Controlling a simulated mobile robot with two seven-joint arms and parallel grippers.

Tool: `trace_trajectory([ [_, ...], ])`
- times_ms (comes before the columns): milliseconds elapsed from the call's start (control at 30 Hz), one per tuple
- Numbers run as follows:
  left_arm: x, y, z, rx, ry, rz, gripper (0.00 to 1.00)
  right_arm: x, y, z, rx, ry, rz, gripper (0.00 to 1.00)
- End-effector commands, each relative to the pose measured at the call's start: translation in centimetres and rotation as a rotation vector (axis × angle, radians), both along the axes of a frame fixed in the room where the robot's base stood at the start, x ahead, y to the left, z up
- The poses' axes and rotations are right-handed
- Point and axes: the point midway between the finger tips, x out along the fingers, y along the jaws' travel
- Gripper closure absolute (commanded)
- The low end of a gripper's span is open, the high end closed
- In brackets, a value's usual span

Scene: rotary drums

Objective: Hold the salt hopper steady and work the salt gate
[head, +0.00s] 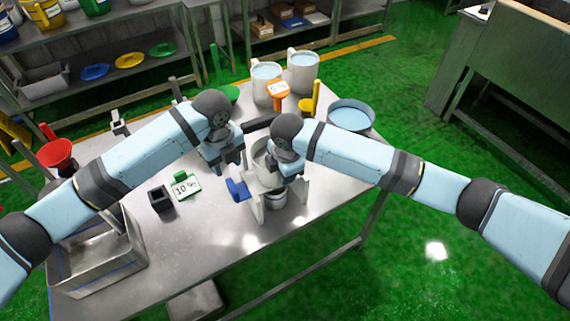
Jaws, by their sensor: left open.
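The salt hopper (262,158) looks like a pale grey vessel in a white stand (257,207) on the steel table. It is partly hidden behind my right gripper. A blue piece (237,188), which looks like the salt gate's handle, sticks out at the left of the stand. A small grey cup (275,198) is under the hopper. My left gripper (230,168) is open and empty, just left of the hopper and above the blue piece. My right gripper (287,172) is over the hopper's right side; its fingers are too hidden to tell contact or opening.
Two white jugs (303,72) and a blue-filled bowl (350,115) stand at the table's back right. A green-framed card (186,187) and dark block (160,199) lie left of the stand. A steel basin (100,262) is front left. The front middle is clear.

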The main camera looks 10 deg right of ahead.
Motion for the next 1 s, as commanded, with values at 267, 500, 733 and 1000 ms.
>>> trace_trajectory([
  [267, 0.0, 0.0, 0.0, 0.0, 0.0, 0.0, 0.57, 0.01, 0.02, -0.15, 0.0, 0.0, 0.0, 0.67],
  [500, 0.0, 0.0, 0.0, 0.0, 0.0, 0.0, 0.57, 0.01, 0.01, -0.14, 0.0, 0.0, 0.0, 1.0],
  [733, 0.0, 0.0, 0.0, 0.0, 0.0, 0.0, 0.57, 0.05, -0.03, -0.13, -0.001, 0.0, -0.001, 1.0],
  [1000, 0.0, 0.0, 0.0, 0.0, 0.0, 0.0, 0.57, 0.08, -0.06, -0.1, -0.002, -0.001, -0.001, 1.0],
])
